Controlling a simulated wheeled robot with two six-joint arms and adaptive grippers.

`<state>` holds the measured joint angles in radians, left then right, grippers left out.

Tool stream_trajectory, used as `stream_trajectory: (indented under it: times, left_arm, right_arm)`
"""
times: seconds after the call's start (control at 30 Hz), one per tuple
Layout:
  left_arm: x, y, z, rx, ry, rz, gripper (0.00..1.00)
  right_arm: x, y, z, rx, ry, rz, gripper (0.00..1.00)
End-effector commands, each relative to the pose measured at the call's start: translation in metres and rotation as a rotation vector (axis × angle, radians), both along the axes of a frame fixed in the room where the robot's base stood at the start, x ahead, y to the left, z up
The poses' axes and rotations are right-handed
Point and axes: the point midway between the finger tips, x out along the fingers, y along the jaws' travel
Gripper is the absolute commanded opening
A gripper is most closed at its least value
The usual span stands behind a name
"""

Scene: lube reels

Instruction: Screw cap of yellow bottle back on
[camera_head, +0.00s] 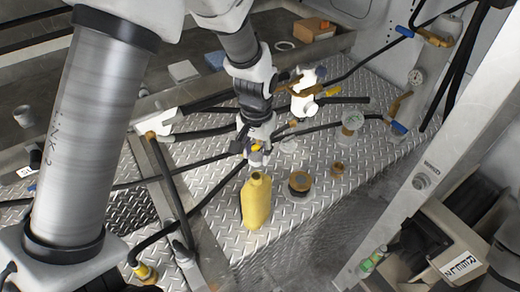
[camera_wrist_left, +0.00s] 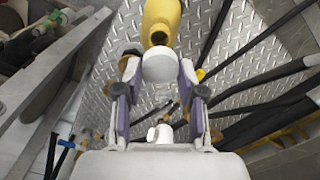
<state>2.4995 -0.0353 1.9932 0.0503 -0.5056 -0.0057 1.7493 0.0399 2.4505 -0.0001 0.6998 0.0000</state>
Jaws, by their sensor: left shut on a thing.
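The yellow bottle (camera_head: 256,203) stands on the diamond-plate deck in the head view. Its upper part (camera_wrist_left: 162,14) also shows at the top of the left wrist view, with its dark open mouth facing the gripper. My left gripper (camera_head: 257,156) is just above the bottle's neck. In the left wrist view, my left gripper (camera_wrist_left: 160,75) is shut on a white cap (camera_wrist_left: 160,66). The cap is close to the mouth and overlaps its edge in the picture. Part of the dark opening shows beside the cap, and whether they touch cannot be told. My right gripper is not in view.
A dark round container with an orange-brown top (camera_head: 299,183) stands right of the bottle, with a small brown fitting (camera_head: 337,169) beyond it. Black hoses (camera_head: 205,133) cross the deck (camera_head: 205,160). A grey metal post (camera_head: 430,170) rises at the right.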

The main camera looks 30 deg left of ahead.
Motion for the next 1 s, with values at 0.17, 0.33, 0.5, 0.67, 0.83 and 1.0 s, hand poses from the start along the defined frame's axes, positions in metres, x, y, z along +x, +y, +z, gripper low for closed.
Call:
stream_trajectory:
  times: [0.17,0.33,0.5,0.67,0.83,1.0]
  left_arm:
    - [0.002,0.000,-0.004,0.000,0.001,0.000,0.26]
    - [0.002,0.000,-0.013,0.000,0.002,0.000,0.26]
    - [0.002,0.000,-0.025,0.000,0.002,0.000,0.26]
    - [0.002,0.000,-0.037,0.000,0.002,0.000,0.26]
    - [0.002,0.000,-0.049,0.000,0.002,0.000,0.26]
    - [0.002,0.000,-0.057,0.000,0.002,0.000,0.26]
  right_arm:
    - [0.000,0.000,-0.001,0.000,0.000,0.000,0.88]
    - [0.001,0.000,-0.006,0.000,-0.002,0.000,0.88]
    - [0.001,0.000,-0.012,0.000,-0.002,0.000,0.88]
    - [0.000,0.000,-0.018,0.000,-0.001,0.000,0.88]
    - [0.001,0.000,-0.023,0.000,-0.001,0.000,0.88]
    - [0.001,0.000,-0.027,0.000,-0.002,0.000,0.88]
